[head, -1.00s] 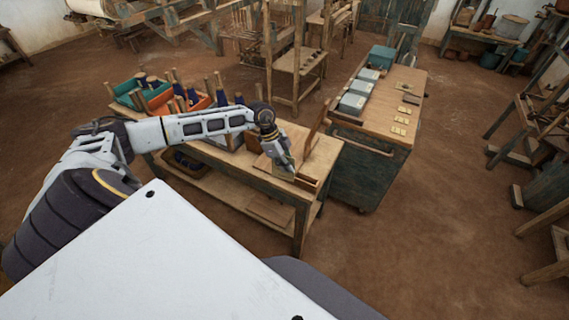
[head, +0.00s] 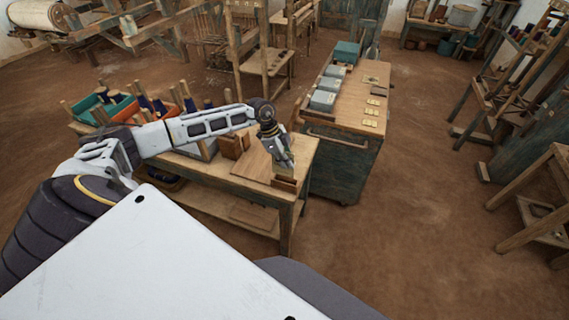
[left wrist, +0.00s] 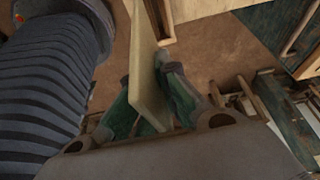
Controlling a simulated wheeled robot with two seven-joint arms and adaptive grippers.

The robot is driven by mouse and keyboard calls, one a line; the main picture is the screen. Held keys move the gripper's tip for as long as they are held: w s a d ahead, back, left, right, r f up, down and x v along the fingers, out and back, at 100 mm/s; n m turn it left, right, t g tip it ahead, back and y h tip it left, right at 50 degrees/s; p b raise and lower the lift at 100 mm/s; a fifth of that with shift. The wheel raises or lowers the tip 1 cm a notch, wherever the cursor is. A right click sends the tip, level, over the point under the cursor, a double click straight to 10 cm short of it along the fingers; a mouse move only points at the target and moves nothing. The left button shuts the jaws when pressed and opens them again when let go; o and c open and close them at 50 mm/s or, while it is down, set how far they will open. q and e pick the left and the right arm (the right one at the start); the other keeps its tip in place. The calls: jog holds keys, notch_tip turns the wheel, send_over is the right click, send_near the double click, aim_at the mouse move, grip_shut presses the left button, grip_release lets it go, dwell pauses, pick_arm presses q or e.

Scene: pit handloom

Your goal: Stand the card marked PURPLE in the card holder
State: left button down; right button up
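My left gripper (head: 283,163) is at the right end of the wooden table, directly above a small brown wooden card holder (head: 285,184). In the left wrist view, its fingers (left wrist: 150,92) are shut on a thin pale yellow-green card (left wrist: 148,70), seen nearly edge-on. The card also shows below the fingers in the head view (head: 284,171), its lower edge at or close to the holder. I cannot tell whether it sits in the slot. No marking on it is readable. My right gripper is out of view.
Several pale cards (head: 371,112) lie on the cabinet top (head: 375,80) at right, beside grey-blue boxes (head: 323,99). A brown block (head: 232,145) and trays of spools (head: 125,110) stand farther left on the table. Open floor (head: 400,220) lies to the right.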

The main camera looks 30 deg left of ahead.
aim_at(289, 174)
pick_arm(q)
jog(key=shift+w+d+r, duration=0.1)
jog(key=shift+w+d, duration=0.1)
jog(key=shift+w, duration=0.5)
jog(key=shift+f+b, duration=0.3)
jog(key=shift+f+b, duration=2.5)
jog(key=shift+f, duration=0.25)
jog(key=shift+f+b, duration=0.35)
jog(key=shift+f, duration=0.6)
jog(key=shift+f, duration=0.2)
jog(key=c, duration=1.6)
grip_release()
jog(key=shift+o, duration=0.2)
